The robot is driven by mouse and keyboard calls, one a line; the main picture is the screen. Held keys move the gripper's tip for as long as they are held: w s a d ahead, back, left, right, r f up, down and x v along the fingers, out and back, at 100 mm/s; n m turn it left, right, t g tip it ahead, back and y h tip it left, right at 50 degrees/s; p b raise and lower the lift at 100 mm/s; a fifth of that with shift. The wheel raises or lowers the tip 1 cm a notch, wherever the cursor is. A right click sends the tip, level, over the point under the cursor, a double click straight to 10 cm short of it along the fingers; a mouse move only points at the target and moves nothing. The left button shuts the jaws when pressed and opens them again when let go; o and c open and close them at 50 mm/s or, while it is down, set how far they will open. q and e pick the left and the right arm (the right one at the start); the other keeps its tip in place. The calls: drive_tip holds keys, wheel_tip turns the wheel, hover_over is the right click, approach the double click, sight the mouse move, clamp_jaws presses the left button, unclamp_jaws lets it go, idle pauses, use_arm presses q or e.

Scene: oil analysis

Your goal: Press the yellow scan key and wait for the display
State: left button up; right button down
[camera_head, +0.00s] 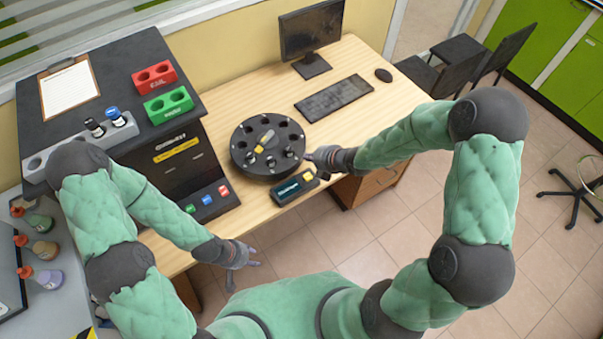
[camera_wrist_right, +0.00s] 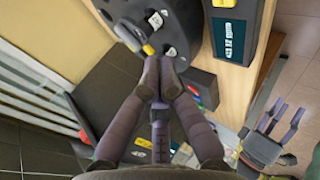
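The yellow scan key (camera_head: 308,176) is on the right end of a small dark box by the table's front edge. The box's display (camera_head: 289,188) is teal with small text I cannot read; it also shows in the right wrist view (camera_wrist_right: 226,38). My right gripper (camera_head: 311,157) is just above and beyond the key, beside the carousel, apart from the key as far as I can tell. In the wrist view its fingertips (camera_wrist_right: 160,66) are together and hold nothing visible. My left gripper (camera_head: 250,257) has spread, empty fingers below the table's front edge.
A round black carousel (camera_head: 240,151) with several vials stands behind the box. A black analyser console (camera_head: 180,150) with coloured buttons is at left, with red (camera_head: 154,77) and green (camera_head: 168,105) racks above. Monitor (camera_head: 311,32) and keyboard (camera_head: 334,97) stand behind.

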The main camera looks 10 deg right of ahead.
idle(0.4)
drive_tip(key=b, duration=0.5)
hover_over(309, 178)
wheel_tip(309, 178, down, 7)
drive_tip(key=shift+w+d+f, duration=0.1)
drive_tip(key=shift+f, duration=0.1)
drive_tip(key=shift+f+b, duration=0.7)
drive_tip(key=shift+b, duration=0.05)
idle(0.7)
drive_tip(key=shift+f+b, duration=0.35)
drive_tip(key=shift+b, duration=0.25)
drive_tip(key=shift+f+b, duration=0.5)
drive_tip(key=shift+b, duration=0.1)
idle(0.6)
drive_tip(key=shift+r, duration=0.15)
drive_tip(key=shift+r+p, duration=0.5)
drive_tip(key=shift+r, duration=0.25)
